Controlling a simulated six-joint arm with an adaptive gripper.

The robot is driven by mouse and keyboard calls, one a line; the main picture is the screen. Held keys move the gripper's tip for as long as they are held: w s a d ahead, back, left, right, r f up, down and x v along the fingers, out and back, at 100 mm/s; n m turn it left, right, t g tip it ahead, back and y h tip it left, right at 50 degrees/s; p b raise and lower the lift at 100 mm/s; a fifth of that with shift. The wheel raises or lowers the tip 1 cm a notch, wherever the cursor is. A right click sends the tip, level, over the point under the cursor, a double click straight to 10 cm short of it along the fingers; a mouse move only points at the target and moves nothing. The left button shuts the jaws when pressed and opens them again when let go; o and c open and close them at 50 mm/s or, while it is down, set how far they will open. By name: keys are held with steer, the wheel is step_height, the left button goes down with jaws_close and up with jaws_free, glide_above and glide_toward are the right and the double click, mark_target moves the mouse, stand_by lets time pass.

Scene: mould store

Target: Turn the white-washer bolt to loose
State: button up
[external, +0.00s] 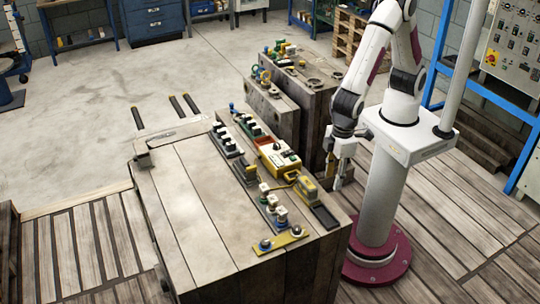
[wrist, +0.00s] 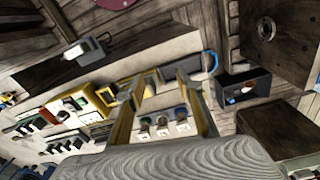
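A yellow plate (external: 280,242) with two bolts lies at the near end of the wooden block top. The left bolt (external: 265,244) and the right bolt (external: 296,231) both stand upright. They are too small for me to tell which has the white washer, and I cannot make out the plate in the wrist view. My gripper (external: 341,184) hangs pointing down beside the right edge of the block, apart from the bolts. In the wrist view my gripper (wrist: 165,80) has its two fingers spread, with nothing seen held between them.
A yellow control box (external: 278,157), a row of dark switches (external: 229,139) and several white-topped knobs (external: 272,201) stand along the block's right side. The block's left top (external: 190,200) is bare. A second wooden block (external: 290,95) stands behind. An open dark box (wrist: 244,88) shows in the wrist view.

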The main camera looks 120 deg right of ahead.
steer(key=shift+m+g+y, duration=0.4)
steer(key=shift+m, duration=0.2)
steer(key=shift+s+d+r, duration=0.35)
steer(key=shift+s+r, duration=0.15)
steer(key=shift+s, duration=0.15)
steer(key=shift+s+d+r, duration=0.3)
steer(key=shift+s+r, duration=0.2)
steer(key=shift+s, duration=0.15)
steer(key=shift+s+d+r, duration=0.35)
steer(key=shift+s+r, duration=0.15)
steer(key=shift+s, duration=0.15)
steer(key=shift+w, duration=0.1)
steer(key=m+t+y, duration=0.1)
steer(key=m+y, duration=0.3)
steer(key=m, duration=1.3)
glide_toward(297, 228)
steer(key=shift+f, duration=0.4)
steer(key=shift+x, duration=3.9)
